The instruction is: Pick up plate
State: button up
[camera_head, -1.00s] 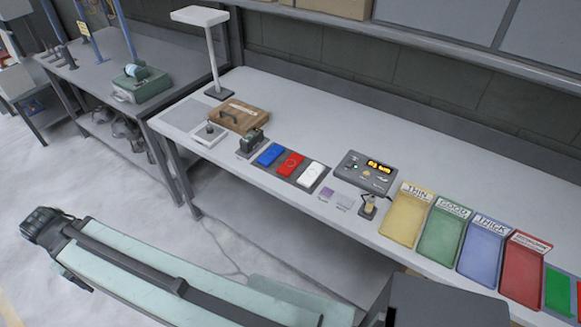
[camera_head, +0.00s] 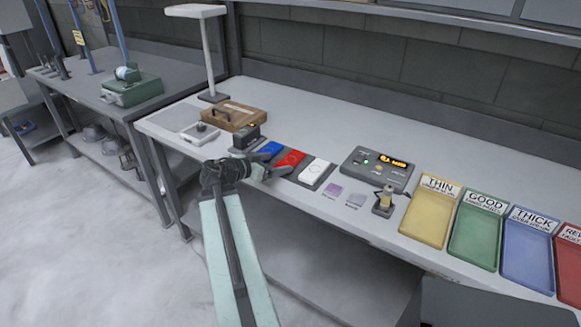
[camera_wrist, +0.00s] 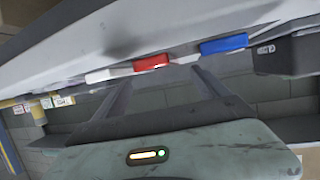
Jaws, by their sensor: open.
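Two small flat square plates lie on the grey bench: a purple one (camera_head: 331,190) and a pale grey one (camera_head: 355,200), left of a small stand. I cannot tell which one the task means. My gripper (camera_head: 272,164) is at the bench's front edge, left of the plates and near a dark tray with blue (camera_head: 271,148), red (camera_head: 289,160) and white (camera_head: 314,172) blocks. It is open and empty. In the wrist view the open fingers (camera_wrist: 160,76) point toward the white (camera_wrist: 101,76), red (camera_wrist: 151,62) and blue (camera_wrist: 223,44) blocks, seen upside down. The plates are not clear there.
A meter with a lit display (camera_head: 377,168) stands behind the plates, and a small stand (camera_head: 384,201) beside them. Yellow (camera_head: 430,215), green (camera_head: 475,237) and blue (camera_head: 528,260) labelled trays are to the right. A brown case (camera_head: 234,115) and lamp (camera_head: 213,95) are at left.

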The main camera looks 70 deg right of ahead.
aim_at(289, 160)
jog(key=b+x, duration=0.1)
jog(key=x, duration=0.2)
jog(key=b+x, duration=0.1)
jog(key=x, duration=0.2)
jog(key=shift+d+f, duration=0.15)
jog(key=shift+d, duration=0.3)
jog(key=c, duration=1.7)
